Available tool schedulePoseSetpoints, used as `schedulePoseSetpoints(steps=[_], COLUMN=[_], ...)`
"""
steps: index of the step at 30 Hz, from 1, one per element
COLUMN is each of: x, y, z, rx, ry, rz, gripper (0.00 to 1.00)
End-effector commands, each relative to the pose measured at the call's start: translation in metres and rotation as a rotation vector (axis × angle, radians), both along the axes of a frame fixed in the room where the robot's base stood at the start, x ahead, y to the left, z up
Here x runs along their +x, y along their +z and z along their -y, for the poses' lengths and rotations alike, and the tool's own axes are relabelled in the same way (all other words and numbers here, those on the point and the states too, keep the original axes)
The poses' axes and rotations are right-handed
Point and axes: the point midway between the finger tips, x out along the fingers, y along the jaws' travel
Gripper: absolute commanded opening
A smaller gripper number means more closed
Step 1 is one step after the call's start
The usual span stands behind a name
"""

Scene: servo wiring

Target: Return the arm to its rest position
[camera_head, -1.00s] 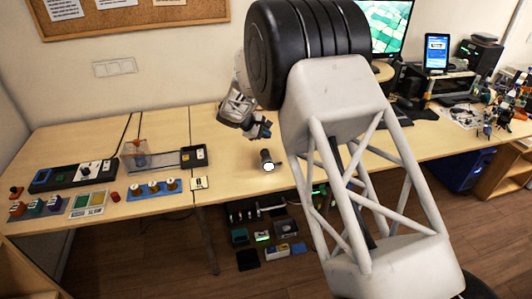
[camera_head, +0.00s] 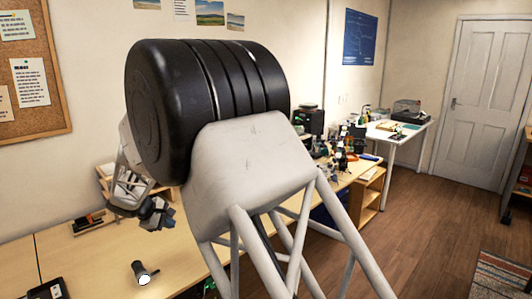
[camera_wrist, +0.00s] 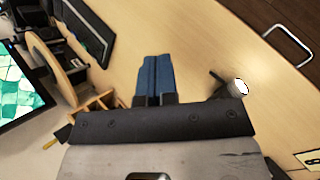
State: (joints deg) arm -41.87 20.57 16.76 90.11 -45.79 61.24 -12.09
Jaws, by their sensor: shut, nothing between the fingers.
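My arm fills the middle of the head view, with a black joint and a white lattice link in front of the bench. My gripper (camera_head: 163,219) hangs above the wooden bench (camera_head: 95,262) at the left of the head view. In the wrist view my gripper (camera_wrist: 157,62) shows its two blue fingers pressed together, with nothing between them. The fingers are over bare bench top.
A black flashlight-like cylinder (camera_head: 139,270) lies on the bench near my gripper; it also shows in the wrist view (camera_wrist: 236,88). A monitor (camera_wrist: 22,85) and a wooden organizer (camera_wrist: 99,104) stand nearby. Cluttered items (camera_head: 340,150) lie further right.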

Motion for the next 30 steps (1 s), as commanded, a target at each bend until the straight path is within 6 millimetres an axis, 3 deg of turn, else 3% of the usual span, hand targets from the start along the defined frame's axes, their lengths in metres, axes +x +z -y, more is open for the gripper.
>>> schedulePoseSetpoints(steps=[3, 14, 30], x=[-0.004, -0.032, -0.110], y=[0.023, 0.079, 0.139], z=[0.040, 0.151, 0.297], rx=[0.039, 0.156, 0.337], ry=[-0.062, -0.246, -0.521], rz=[-0.002, -0.007, 0.006], gripper=[0.00, 0.00, 0.00])
